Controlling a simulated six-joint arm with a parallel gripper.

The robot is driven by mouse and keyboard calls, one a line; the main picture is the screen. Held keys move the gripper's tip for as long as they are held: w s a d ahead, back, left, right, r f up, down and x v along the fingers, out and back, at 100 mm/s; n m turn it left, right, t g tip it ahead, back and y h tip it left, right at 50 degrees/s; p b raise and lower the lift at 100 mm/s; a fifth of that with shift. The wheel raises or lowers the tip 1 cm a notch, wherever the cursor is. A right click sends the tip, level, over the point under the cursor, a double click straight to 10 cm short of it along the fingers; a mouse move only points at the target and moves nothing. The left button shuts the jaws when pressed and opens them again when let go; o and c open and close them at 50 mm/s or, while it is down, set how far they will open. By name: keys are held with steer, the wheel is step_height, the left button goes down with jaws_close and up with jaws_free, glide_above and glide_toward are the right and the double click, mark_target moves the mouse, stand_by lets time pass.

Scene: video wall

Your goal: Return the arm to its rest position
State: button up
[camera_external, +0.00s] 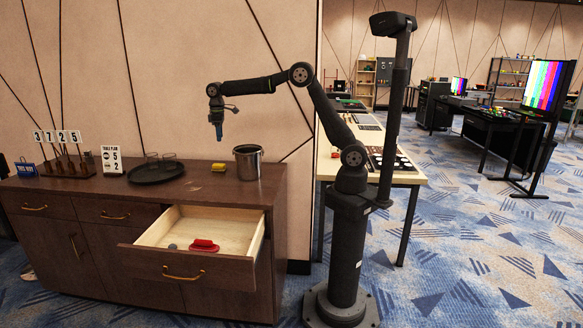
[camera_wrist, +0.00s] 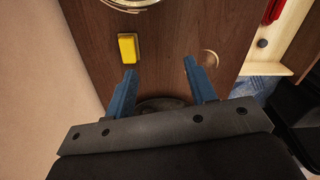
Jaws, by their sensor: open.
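My gripper (camera_external: 218,131) hangs pointing down above the brown cabinet top, with my arm reaching left from its column. In the wrist view, the two blue fingers of my gripper (camera_wrist: 159,80) stand wide apart with nothing between them. The fingertips are clear of the cabinet top (camera_external: 215,190) in the external view. A yellow block (camera_wrist: 128,48) lies on the wood just beyond the left finger, apart from it. The same yellow block (camera_external: 218,167) shows in the external view, left of the metal pot.
A metal pot (camera_external: 248,162) and a dark round tray (camera_external: 156,172) with glasses stand on the cabinet. Number cards (camera_external: 57,137) stand at the left. An open drawer (camera_external: 225,262) holds a red object (camera_external: 204,246) and a small grey one. A wall runs behind the cabinet.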

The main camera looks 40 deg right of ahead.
steer(key=d+r+m, duration=0.2)
steer(key=d+m, duration=0.2)
steer(key=d, duration=0.3)
steer(key=d+r+m, duration=0.2)
steer(key=d+m, duration=0.2)
steer(key=d, duration=0.4)
steer(key=shift+s+r, duration=0.2)
steer(key=shift+r, duration=0.2)
